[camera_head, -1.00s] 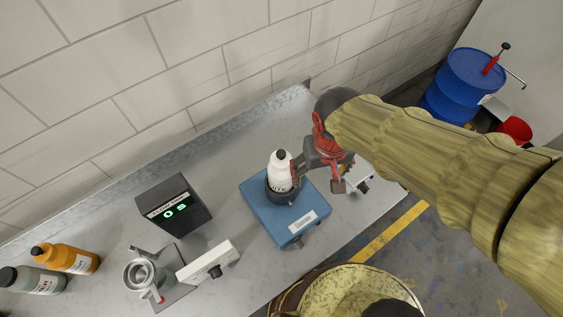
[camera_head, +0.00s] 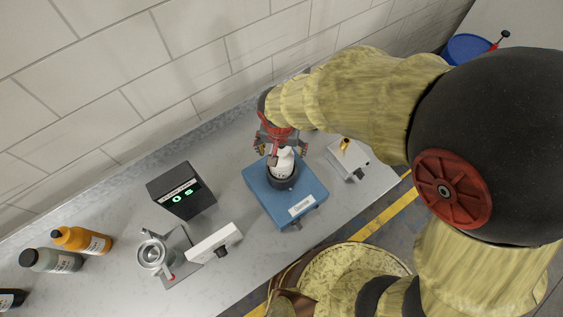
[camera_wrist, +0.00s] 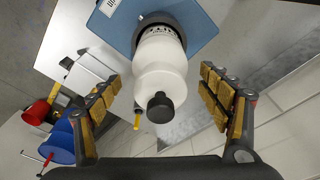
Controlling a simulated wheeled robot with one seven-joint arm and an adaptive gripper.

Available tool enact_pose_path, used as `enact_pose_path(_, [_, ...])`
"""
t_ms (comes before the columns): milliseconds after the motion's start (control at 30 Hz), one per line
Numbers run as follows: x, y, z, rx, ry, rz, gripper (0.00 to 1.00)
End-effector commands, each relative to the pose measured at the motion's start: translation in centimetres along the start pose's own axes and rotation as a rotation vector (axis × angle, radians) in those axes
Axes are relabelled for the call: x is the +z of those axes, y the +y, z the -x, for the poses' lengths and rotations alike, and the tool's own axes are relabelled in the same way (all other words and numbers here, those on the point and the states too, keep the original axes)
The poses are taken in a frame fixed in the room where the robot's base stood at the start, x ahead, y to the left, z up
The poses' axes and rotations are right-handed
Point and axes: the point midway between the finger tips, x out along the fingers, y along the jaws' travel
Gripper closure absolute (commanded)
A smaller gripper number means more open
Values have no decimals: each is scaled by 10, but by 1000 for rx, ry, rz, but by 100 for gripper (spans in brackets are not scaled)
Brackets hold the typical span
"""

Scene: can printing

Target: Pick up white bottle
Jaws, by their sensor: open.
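The white bottle (camera_head: 282,165) with a dark cap stands in a dark round holder (camera_head: 281,182) on a blue machine (camera_head: 309,190) on the metal table. In the wrist view the bottle (camera_wrist: 160,72) lies between the two finger pads, with clear space on both sides and its black cap toward my palm. My gripper (camera_head: 283,152) is open at the bottle's upper part, on its wall side; the wrist view also shows the gripper (camera_wrist: 160,95). The bottle's base is hidden in the holder.
A black timer box (camera_head: 181,190), a white switch box (camera_head: 214,241) and a metal cup fixture (camera_head: 152,256) stand left. Orange (camera_head: 82,240) and grey (camera_head: 50,260) bottles are at far left. A white box with a yellow knob (camera_head: 347,160) is close on the right.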

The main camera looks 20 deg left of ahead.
Motion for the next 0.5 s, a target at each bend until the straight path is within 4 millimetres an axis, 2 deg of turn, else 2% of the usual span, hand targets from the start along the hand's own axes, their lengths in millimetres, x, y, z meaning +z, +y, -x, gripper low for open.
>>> enact_pose_path(100, [1, 0, -16, 2, -2, -1, 22])
enact_pose_path(200, [0, 0, -22, 1, -1, -1, 22])
enact_pose_path(433, [0, 0, -24, -1, 0, 0, 22])
enact_pose_path(500, [0, 0, -24, -1, 0, 0, 25])
